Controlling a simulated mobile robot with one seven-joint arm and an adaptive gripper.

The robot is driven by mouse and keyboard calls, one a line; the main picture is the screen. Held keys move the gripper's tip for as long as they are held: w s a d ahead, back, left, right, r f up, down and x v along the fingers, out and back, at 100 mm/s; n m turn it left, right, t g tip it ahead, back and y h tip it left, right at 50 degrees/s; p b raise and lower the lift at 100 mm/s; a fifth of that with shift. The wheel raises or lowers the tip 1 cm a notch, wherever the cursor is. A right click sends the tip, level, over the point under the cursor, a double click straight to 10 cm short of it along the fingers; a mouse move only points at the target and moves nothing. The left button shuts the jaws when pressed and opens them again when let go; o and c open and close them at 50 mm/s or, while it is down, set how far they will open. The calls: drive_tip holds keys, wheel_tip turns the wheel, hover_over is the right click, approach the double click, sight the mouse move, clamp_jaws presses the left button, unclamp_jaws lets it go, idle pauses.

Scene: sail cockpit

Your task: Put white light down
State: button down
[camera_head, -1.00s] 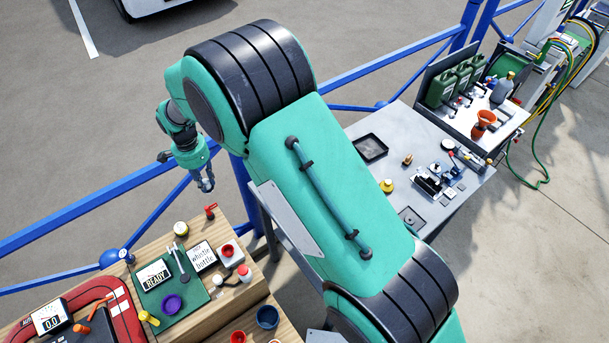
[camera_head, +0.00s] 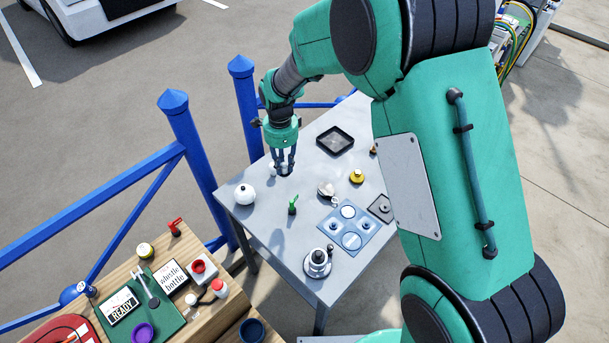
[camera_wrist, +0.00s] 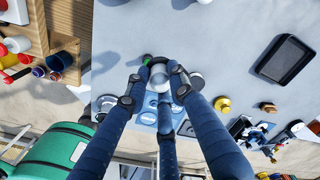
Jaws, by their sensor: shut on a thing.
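My gripper (camera_head: 284,170) is over the far left part of the grey table (camera_head: 262,222), pointing down. In the wrist view, my gripper's fingers (camera_wrist: 160,74) close around a small pale thing, seemingly the white light (camera_wrist: 158,71). The fingers hide much of it. In the head view only small white bits show by the fingertips. I cannot tell whether it touches the tabletop.
A round white item (camera_head: 245,194) stands near the table's left edge. A small green item (camera_head: 293,205), a silver piece (camera_head: 326,191), a blue panel (camera_head: 349,228), a yellow knob (camera_head: 356,176) and a black tray (camera_head: 335,140) are nearby. Blue railing (camera_head: 190,150) borders the left.

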drive_tip(key=d+m+b, duration=0.2)
drive_tip(key=d+m, duration=0.1)
drive_tip(key=d, duration=0.8)
wheel_tip(320, 180, down, 11)
drive_tip(key=s, duration=0.1)
drive_tip(key=shift+r, duration=0.2)
drive_tip(key=shift+w+a, duration=0.1)
drive_tip(key=shift+a, duration=0.05)
drive_tip(key=w+a, duration=0.1)
drive_tip(key=w, duration=0.4)
drive_tip(key=w+a+f, duration=0.1)
drive_tip(key=w, duration=0.4)
drive_tip(key=w+a, duration=0.1)
drive_tip(key=w, duration=0.4)
drive_tip(key=shift+w+a+f, duration=0.2)
drive_tip(key=shift+a, duration=0.15)
drive_tip(key=shift+f+b, duration=0.3)
drive_tip(key=shift+f, duration=1.5)
drive_tip(key=shift+f, duration=0.1)
